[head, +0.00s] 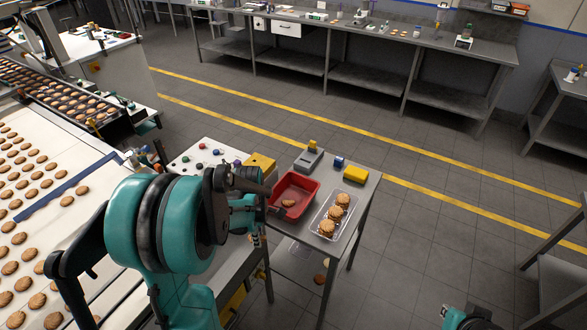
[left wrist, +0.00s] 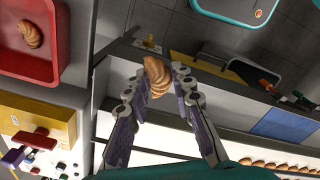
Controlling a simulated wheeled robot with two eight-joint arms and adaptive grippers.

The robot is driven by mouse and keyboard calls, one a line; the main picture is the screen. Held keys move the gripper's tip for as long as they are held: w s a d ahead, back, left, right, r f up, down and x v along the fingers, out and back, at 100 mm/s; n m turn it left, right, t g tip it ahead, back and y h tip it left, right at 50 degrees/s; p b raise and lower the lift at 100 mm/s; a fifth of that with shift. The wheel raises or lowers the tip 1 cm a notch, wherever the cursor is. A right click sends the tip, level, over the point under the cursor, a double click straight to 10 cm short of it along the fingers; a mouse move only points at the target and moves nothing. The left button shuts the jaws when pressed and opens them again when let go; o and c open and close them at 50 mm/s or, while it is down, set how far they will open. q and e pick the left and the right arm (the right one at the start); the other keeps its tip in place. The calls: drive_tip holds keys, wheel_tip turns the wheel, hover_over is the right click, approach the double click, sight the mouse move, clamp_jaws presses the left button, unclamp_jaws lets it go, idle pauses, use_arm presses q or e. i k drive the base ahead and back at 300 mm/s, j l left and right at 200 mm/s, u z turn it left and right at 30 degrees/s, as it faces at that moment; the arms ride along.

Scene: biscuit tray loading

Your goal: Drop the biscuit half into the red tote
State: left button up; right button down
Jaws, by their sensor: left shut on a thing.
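My left gripper (head: 258,236) is shut on a biscuit half (left wrist: 156,76), which sits between its two fingertips in the left wrist view (left wrist: 158,84). In the head view the gripper is beside the near left side of the red tote, partly behind my arm, and the held piece is hard to make out. The red tote (head: 291,184) stands on the small table, and it also shows at the upper left of the left wrist view (left wrist: 45,68). Another biscuit piece (head: 288,203) lies inside it.
A clear tray (head: 343,226) with three biscuits stands right of the tote. A grey device (head: 308,160) and a yellow block (head: 354,174) are behind them. A conveyor with many biscuits (head: 30,190) runs at left. Open floor (head: 430,235) lies to the right.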

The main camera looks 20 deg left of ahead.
sight(290, 211)
drive_tip(key=i, duration=0.85)
